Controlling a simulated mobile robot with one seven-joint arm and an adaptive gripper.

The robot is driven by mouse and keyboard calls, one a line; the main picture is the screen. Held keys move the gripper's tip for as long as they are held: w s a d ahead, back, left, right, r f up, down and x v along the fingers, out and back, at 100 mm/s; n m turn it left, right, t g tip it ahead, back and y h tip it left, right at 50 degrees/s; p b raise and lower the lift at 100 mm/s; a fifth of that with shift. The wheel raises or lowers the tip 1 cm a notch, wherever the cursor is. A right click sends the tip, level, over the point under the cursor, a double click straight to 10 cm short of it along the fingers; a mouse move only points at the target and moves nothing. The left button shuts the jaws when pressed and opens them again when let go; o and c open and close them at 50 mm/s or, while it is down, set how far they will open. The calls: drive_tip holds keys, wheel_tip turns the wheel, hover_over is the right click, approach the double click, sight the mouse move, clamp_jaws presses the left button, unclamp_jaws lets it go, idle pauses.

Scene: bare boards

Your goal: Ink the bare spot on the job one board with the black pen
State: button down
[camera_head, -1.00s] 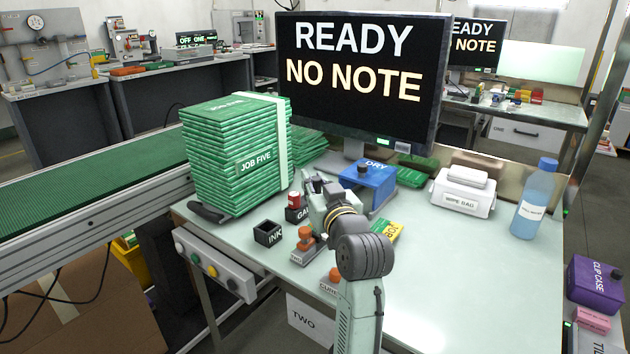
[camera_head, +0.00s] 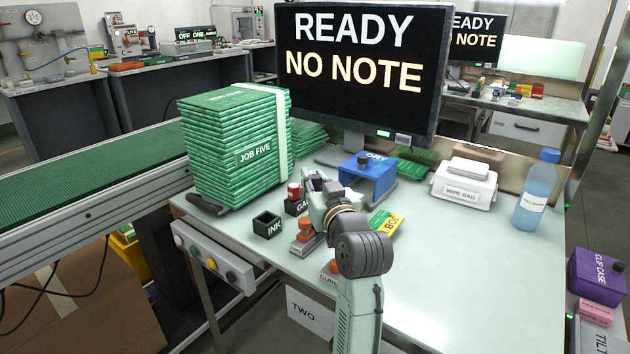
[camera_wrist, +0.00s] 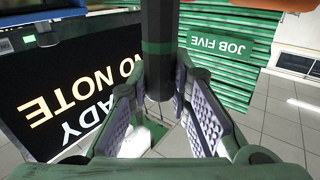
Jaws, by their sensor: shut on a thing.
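In the wrist view, my gripper (camera_wrist: 160,108) is shut on a dark cylinder with a green band, which looks like the black pen (camera_wrist: 158,48). In the head view, my gripper (camera_head: 316,188) is above the left part of the table, near a small block with a red top, and the pen is hidden there. A green board with a yellow patch lettered JOB (camera_head: 384,222) lies flat on the table, right of my wrist. My arm hides part of it, and neither its number nor a bare spot can be made out.
An open black INK box (camera_head: 268,225) and an orange-topped stamp (camera_head: 306,232) stand left of my arm. The tall JOB FIVE stack (camera_head: 215,150) is behind left. A blue DRY unit (camera_head: 368,180), a white wipe box (camera_head: 463,186) and a bottle (camera_head: 537,188) stand behind. The table's right front is clear.

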drive_tip(key=shift+f+b, duration=0.35)
drive_tip(key=shift+f, duration=0.3)
idle(1.1)
drive_tip(key=shift+r, duration=0.1)
wheel_tip(320, 180, up, 7)
drive_tip(key=p, duration=0.6)
drive_tip(key=shift+a, duration=0.1)
idle(0.6)
